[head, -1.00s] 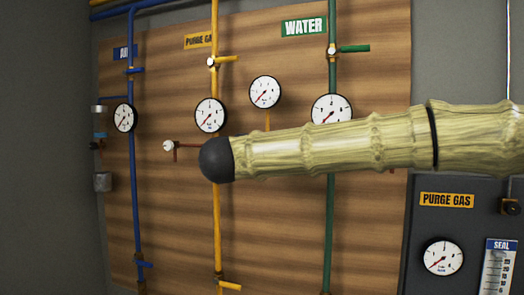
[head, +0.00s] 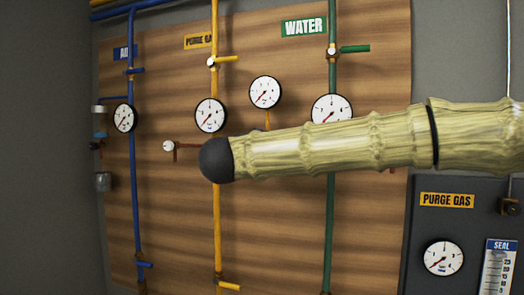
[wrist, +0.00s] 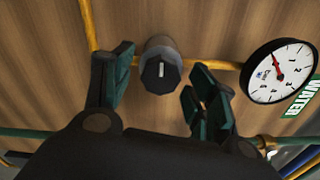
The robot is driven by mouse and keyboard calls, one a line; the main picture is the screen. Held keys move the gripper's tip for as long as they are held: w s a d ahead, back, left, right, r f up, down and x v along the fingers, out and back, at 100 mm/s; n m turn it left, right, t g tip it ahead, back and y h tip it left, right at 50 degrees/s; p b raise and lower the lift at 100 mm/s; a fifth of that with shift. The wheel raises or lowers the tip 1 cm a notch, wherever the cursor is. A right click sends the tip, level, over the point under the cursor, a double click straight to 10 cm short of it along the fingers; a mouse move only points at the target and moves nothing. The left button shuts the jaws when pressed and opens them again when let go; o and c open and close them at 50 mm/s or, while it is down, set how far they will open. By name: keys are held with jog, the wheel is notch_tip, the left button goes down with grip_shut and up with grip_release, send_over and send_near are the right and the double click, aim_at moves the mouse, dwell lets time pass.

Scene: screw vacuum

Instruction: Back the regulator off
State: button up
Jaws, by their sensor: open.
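The regulator (wrist: 160,72) shows in the wrist view as a dark, many-sided knob with a pale mark on its face, on a grey round body by a yellow pipe. My gripper (wrist: 163,66) is open, with one dark green finger pad on each side of the knob. Both pads look apart from the knob; how deep it sits between them is hard to tell. A round white gauge (wrist: 280,71) with a red needle is to the right of the knob. In the head view my arm crosses the panel, and neither the gripper nor the regulator knob can be made out there.
The wooden panel (head: 285,225) carries a blue pipe (head: 136,200), a yellow pipe (head: 217,230) and a green pipe (head: 329,225), with valve handles and several gauges. A dark cabinet (head: 415,230) stands at the lower right. A WATER sign (head: 304,27) is at the top.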

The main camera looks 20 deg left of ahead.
jog(key=s, duration=1.2)
jog(key=shift+a, duration=0.2)
